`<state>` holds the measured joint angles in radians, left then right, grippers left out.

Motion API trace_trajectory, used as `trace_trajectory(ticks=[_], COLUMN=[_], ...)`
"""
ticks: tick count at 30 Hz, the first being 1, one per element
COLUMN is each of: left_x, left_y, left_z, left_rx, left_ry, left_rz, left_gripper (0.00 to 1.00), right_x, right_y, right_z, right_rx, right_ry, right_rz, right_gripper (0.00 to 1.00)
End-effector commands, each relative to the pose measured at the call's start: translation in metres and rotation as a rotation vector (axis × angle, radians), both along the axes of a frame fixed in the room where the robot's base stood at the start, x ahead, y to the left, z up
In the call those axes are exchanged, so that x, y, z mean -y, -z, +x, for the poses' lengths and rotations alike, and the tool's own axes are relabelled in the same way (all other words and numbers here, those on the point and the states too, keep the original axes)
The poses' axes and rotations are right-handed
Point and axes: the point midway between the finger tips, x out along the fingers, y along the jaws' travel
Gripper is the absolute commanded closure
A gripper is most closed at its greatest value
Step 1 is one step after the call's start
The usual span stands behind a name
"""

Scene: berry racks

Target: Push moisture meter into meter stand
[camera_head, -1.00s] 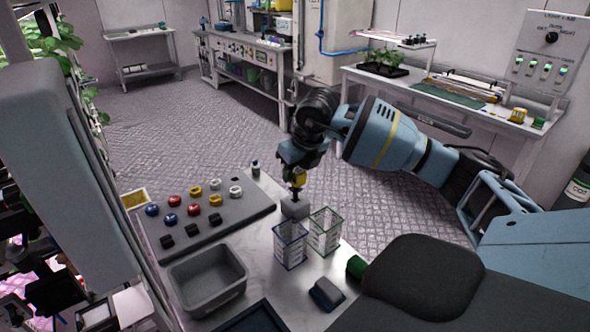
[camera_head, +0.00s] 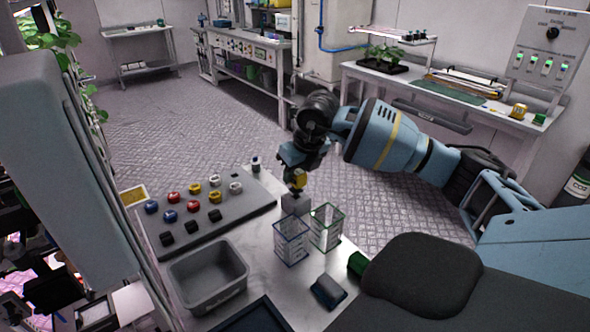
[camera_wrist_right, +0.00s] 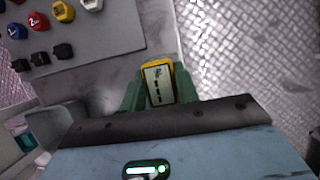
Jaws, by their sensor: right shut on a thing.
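The moisture meter (camera_head: 299,179) is yellow, with a thin dark probe below it. My right gripper (camera_head: 301,170) is shut on it and holds it roughly upright over the meter stand (camera_head: 294,202), a small grey block on the bench. The meter's lower end meets the top of the stand; I cannot tell how deep the probe sits in it. In the right wrist view the meter (camera_wrist_right: 158,84) shows its pale face between the green fingers of my right gripper (camera_wrist_right: 158,92); the stand is hidden there. My left gripper is not in view.
Blue-rimmed (camera_head: 291,240) and green-rimmed (camera_head: 327,228) clear baskets stand close in front of the stand. A grey board (camera_head: 240,203) with coloured knobs lies to the left, a grey bin (camera_head: 208,277) nearer. A dark blue block (camera_head: 328,292) lies at the front right.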

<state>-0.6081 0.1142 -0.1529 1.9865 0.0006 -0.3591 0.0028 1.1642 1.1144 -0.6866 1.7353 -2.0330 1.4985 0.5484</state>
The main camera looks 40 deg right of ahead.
Motion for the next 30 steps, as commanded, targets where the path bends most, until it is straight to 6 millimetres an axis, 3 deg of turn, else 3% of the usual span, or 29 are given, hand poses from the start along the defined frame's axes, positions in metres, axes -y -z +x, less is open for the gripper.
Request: trace_trajectory(ticks=[21, 22, 27, 30], left_x=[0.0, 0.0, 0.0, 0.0], left_y=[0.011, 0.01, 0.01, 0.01], left_z=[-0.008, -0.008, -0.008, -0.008], left_rx=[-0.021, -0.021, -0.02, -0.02], left_ry=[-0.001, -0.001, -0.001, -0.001], left_rz=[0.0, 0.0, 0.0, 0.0], left_gripper=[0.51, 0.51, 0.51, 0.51], right_x=[0.0, 0.0, 0.0, 0.0], right_y=[0.019, 0.018, 0.018, 0.018], right_z=[0.0, 0.0, 0.0, 0.0], right_rx=[0.0, 0.001, 0.001, 0.001], right_ry=[0.0, 0.0, 0.0, 0.0], right_rz=[0.0, 0.0, 0.0, 0.0], right_gripper=[1.0, 0.67, 0.45, 0.44])
